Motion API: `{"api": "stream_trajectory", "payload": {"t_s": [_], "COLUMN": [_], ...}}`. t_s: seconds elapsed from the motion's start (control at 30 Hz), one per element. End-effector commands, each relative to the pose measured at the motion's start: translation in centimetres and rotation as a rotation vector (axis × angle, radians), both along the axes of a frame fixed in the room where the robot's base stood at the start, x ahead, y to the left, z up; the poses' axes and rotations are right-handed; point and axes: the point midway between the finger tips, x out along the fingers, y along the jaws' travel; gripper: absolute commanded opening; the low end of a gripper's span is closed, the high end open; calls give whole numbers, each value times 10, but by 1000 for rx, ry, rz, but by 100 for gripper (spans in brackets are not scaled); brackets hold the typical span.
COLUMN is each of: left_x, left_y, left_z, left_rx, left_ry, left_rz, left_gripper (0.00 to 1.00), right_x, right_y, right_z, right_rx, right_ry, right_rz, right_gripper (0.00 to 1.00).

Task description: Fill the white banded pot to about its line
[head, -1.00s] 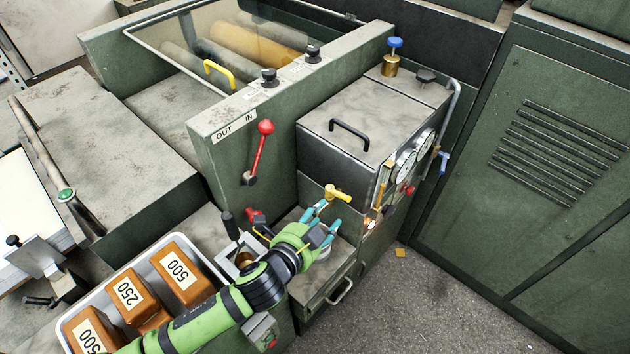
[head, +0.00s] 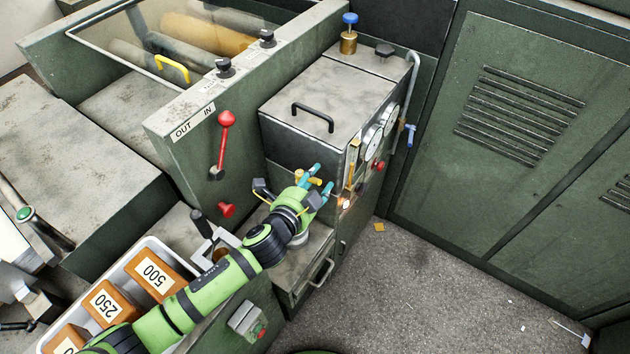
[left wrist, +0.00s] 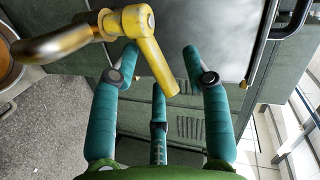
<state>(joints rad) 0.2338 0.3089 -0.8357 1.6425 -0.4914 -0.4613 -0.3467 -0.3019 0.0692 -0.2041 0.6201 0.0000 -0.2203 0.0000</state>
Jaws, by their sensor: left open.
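My left gripper (head: 320,178) is open at the tap on the front of the grey-topped tank. In the left wrist view its teal fingers (left wrist: 160,62) stand on either side of the yellow tap lever (left wrist: 155,55), with visible gaps. The lever also shows in the head view (head: 315,181), partly covered by the fingers. The brass spout (left wrist: 60,43) runs left from the tap. A white round thing (head: 298,241), probably the pot, shows below my wrist; its band and line are hidden. A round rim (left wrist: 8,72) is cut off at the left wrist view's edge. My right gripper is not in view.
The tank (head: 325,95) has dials and a small glowing light on its side. A red lever (head: 222,140) stands left of it. A white tray (head: 128,268) holds orange-brown blocks marked 500 and 250. Open floor (head: 430,270) lies to the right.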

Motion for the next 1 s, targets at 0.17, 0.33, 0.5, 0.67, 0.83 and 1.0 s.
{"api": "stream_trajectory", "payload": {"t_s": [0.17,0.33,0.5,0.67,0.83,1.0], "left_x": [0,0,1,3,4,4], "left_y": [0,0,-4,-4,-2,-2], "left_z": [0,0,-1,-1,0,0], "left_rx": [-1,0,-4,-2,2,2], "left_ry": [0,0,-1,1,-1,-1], "left_rz": [0,1,45,106,113,113], "left_gripper": [7,0,0,0,0,38], "right_x": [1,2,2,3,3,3], "right_y": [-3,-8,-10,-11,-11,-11], "right_z": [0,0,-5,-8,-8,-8], "right_rx": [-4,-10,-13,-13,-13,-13], "right_ry": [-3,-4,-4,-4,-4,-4], "right_rz": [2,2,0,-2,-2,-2], "right_gripper": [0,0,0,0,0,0]}}
